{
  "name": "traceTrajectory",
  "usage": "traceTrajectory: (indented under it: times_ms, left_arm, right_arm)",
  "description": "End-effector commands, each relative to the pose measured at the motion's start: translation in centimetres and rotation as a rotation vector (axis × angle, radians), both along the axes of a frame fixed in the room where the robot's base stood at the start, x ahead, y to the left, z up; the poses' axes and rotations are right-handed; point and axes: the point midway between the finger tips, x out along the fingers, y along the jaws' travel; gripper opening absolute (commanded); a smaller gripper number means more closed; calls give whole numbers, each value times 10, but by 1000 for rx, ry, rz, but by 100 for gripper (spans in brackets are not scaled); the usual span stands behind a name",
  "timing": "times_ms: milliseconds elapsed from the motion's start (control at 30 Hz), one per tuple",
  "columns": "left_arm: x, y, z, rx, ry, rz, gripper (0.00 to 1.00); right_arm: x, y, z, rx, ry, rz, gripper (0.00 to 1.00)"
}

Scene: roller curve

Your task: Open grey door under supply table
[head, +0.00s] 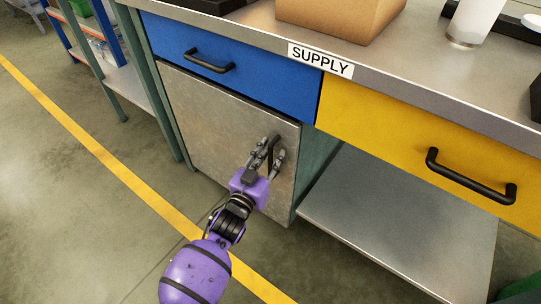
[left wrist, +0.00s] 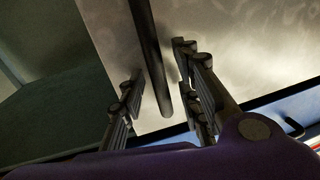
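The grey door (head: 215,125) is under the supply table (head: 250,25), below the blue drawer, and looks shut. Its dark upright handle (head: 275,143) is near the door's right edge. My left gripper (head: 267,160) is at the handle, with its fingers pointing toward the door. In the left wrist view the handle (left wrist: 150,55) runs between the two spread fingers of the gripper (left wrist: 158,92), with a gap visible on each side. The door (left wrist: 255,45) fills the background there. My right gripper is not in view.
A blue drawer (head: 245,70) is above the door and a yellow drawer (head: 420,150) is to the right, each with a black handle. An open lower shelf (head: 400,225) lies beside the door. Floor with a yellow line (head: 95,145) is clear in front.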

Motion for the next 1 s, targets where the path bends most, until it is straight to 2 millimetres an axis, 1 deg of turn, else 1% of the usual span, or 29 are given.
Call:
traceTrajectory:
  times_ms: [100,333,767,867,1000]
  left_arm:
    - [0,0,0,0,0,0,31]
    - [0,0,0,0,0,0,1]
    - [-2,2,0,1,0,-3,0]
    - [-7,6,0,4,-1,-11,0]
    - [-21,17,1,6,1,-37,0]
  right_arm:
    - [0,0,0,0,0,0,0]
    - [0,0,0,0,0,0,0]
    - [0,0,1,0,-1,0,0]
    - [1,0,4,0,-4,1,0]
    - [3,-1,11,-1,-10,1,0]
